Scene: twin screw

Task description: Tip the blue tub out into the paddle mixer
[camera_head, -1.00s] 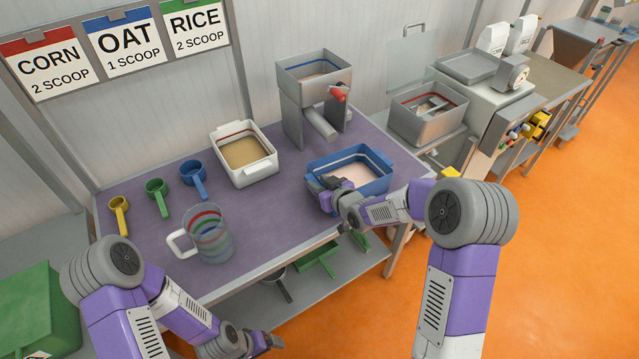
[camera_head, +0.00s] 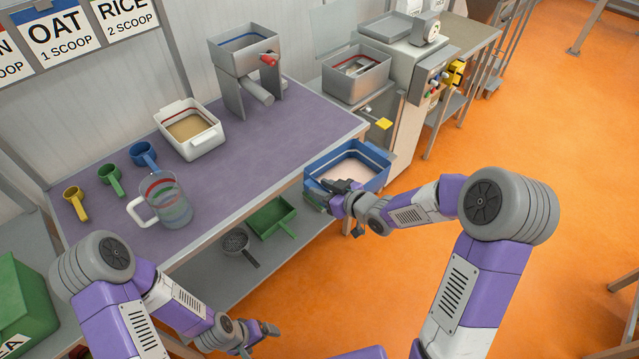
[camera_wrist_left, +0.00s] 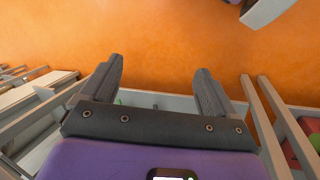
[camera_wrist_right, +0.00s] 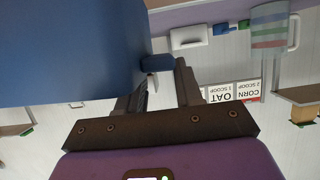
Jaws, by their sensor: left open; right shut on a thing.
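The blue tub (camera_head: 376,178) holds a pale loose fill and looks roughly level, beyond the table's right end. My right gripper (camera_head: 338,194) is shut on its near left side. In the right wrist view the tub (camera_wrist_right: 70,50) fills the upper left, with a blue tab between the fingers (camera_wrist_right: 160,82). A steel trough with a metal part inside, probably the paddle mixer (camera_head: 352,85), stands behind the tub, beside a control panel. My left gripper (camera_head: 264,332) is open and empty, low in front of the table; its fingers (camera_wrist_left: 158,85) stand apart in the left wrist view.
The purple table (camera_head: 240,150) carries a white tub (camera_head: 203,146), a clear jug (camera_head: 168,200), several coloured scoops and a steel hopper (camera_head: 240,60) with a red handle.

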